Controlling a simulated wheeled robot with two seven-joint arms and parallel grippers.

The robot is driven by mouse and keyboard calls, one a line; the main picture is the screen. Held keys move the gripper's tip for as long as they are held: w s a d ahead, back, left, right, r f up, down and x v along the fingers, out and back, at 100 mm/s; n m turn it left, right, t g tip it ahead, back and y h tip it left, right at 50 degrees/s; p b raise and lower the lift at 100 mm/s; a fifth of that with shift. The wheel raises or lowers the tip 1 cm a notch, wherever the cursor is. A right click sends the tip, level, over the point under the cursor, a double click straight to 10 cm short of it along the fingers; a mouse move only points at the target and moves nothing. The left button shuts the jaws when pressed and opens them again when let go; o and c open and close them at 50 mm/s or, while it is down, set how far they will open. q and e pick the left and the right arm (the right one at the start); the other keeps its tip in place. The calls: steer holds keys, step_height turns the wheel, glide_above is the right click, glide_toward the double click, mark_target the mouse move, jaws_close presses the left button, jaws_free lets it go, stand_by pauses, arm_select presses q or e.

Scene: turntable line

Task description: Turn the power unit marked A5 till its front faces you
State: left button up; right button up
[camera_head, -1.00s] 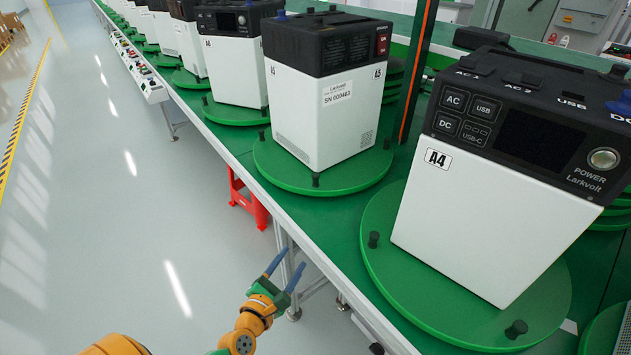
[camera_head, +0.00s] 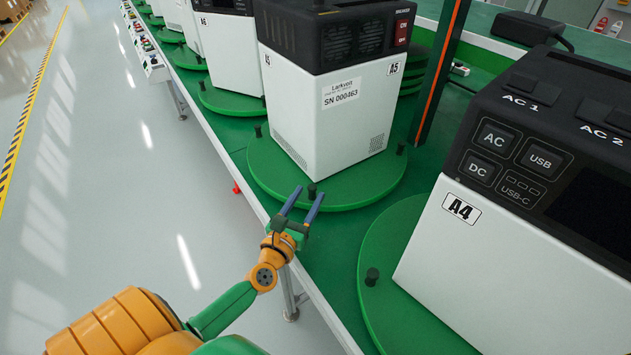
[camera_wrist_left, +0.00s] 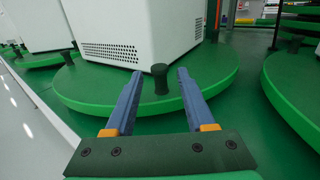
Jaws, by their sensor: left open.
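The power unit marked A5 (camera_head: 345,110) is a white box with a black top, standing on a green round turntable (camera_head: 270,180). The side with the SN 000463 label, vents and a red switch is toward me; its display front is hidden. My left gripper (camera_head: 303,197) is open at the turntable's near edge. In the left wrist view, its blue fingers (camera_wrist_left: 157,75) lie either side of a dark peg (camera_wrist_left: 160,78) on the turntable's rim. I cannot tell whether they touch it. The unit's lower part (camera_wrist_left: 140,30) is just beyond. My right gripper is not in view.
The power unit marked A4 (camera_head: 500,260) stands on its own turntable (camera_head: 385,255) at the right. The A6 unit (camera_head: 230,55) is behind, further along the line. A dark post with an orange strip (camera_head: 437,75) rises right of A5. The floor at left is clear.

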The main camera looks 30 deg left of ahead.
mark_target(310, 192)
arm_select(q)
steer(key=shift+w+a, duration=0.2)
steer(key=shift+w, duration=0.65)
steer(key=shift+w+a, duration=0.15)
steer(key=shift+w, duration=0.7)
steer(key=shift+s, duration=0.15)
jaws_close()
